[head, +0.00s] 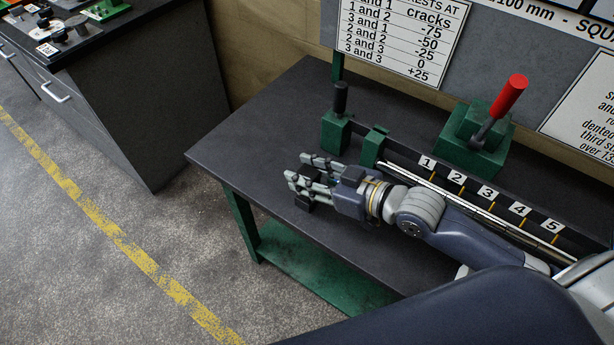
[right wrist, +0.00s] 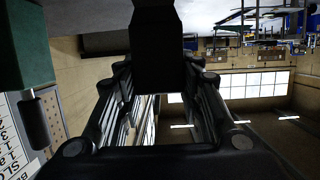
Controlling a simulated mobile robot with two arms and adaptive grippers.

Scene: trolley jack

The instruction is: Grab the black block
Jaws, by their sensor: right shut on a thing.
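My right gripper (head: 305,182) is over the left part of the dark bench top, its grey fingers pointing left. A small black block (head: 304,203) shows at the lower side of the fingers, partly covered by them. In the right wrist view a black shape that looks like the block (right wrist: 156,45) comes in from the top between the two side fingers of my right gripper (right wrist: 160,85). The gripper is shut on it. Whether the block touches the bench cannot be told. My left gripper is not in view.
The bench (head: 250,135) carries a green block with a black handle (head: 340,98), a numbered rail (head: 470,190) and a green base with a red lever (head: 508,95). A dark cabinet (head: 150,110) stands at the left. The bench's left end is clear.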

